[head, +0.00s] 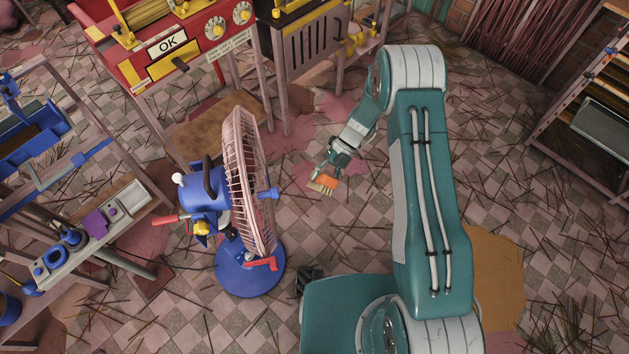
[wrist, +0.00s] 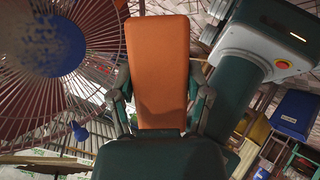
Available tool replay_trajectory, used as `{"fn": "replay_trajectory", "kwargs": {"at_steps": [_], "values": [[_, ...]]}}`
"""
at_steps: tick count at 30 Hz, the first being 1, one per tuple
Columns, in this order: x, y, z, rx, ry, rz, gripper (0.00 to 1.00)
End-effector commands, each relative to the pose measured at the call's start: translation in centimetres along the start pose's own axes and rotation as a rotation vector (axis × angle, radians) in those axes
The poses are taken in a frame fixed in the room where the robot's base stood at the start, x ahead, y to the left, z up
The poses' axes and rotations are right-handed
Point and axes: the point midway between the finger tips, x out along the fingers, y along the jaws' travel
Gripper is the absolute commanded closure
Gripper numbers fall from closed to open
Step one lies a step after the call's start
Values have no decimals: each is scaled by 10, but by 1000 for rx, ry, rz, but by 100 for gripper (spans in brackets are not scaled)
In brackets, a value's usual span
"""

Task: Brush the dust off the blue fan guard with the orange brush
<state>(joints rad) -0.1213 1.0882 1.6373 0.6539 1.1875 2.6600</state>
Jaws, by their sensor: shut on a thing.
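The orange brush (head: 328,182) is held in my gripper (head: 335,165), its pale bristles pointing down and left. In the wrist view the orange back of the brush (wrist: 160,60) stands upright between my two fingers, which are shut on it. Its bristles are hidden there. The fan guard (head: 250,185) is a round wire cage on a blue fan with a blue base, facing right. It looks pinkish and dusty. The guard (wrist: 25,95) also shows at the left in the wrist view, with a blue centre. In the head view the brush is right of the guard, with a gap between.
A red and yellow machine with an OK sign (head: 165,42) stands behind the fan. A grey bench (head: 90,240) with blue parts is at the left. A rack (head: 590,110) stands far right. The tiled floor is strewn with thin sticks, with open room around the brush.

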Motion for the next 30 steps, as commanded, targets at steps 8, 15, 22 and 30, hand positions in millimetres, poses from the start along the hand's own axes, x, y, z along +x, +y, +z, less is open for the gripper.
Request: {"fn": "replay_trajectory", "kwargs": {"at_steps": [8,15,22,30], "values": [[14,14,-8,354,-121,447,75],[18,19,-10,497,-213,723,75],[20,23,-9,524,-240,795,75],[36,42,-8,522,-238,792,75]]}}
